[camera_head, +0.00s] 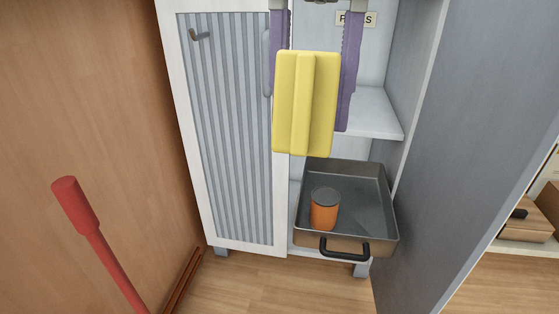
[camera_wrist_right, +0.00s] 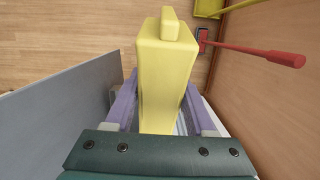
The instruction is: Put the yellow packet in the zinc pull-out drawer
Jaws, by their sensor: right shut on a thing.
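The yellow packet (camera_head: 304,104) is a ribbed yellow block, held upright above the drawer in the head view. My right gripper (camera_head: 309,108), with purple fingers, is shut on it, one finger at each side. The packet also fills the middle of the right wrist view (camera_wrist_right: 162,80), between the fingers (camera_wrist_right: 160,95). The zinc pull-out drawer (camera_head: 362,207) is a grey metal tray with a black handle. It stands pulled out, low in the cabinet, below and slightly right of the packet. My left gripper is not in view.
An orange can (camera_head: 324,214) with a dark lid stands in the drawer's left part; its right part is bare. A ribbed cabinet door (camera_head: 225,130) is at left, a shelf (camera_head: 372,115) above the drawer, a grey panel (camera_head: 455,130) at right. A red-handled tool (camera_head: 78,210) stands at far left.

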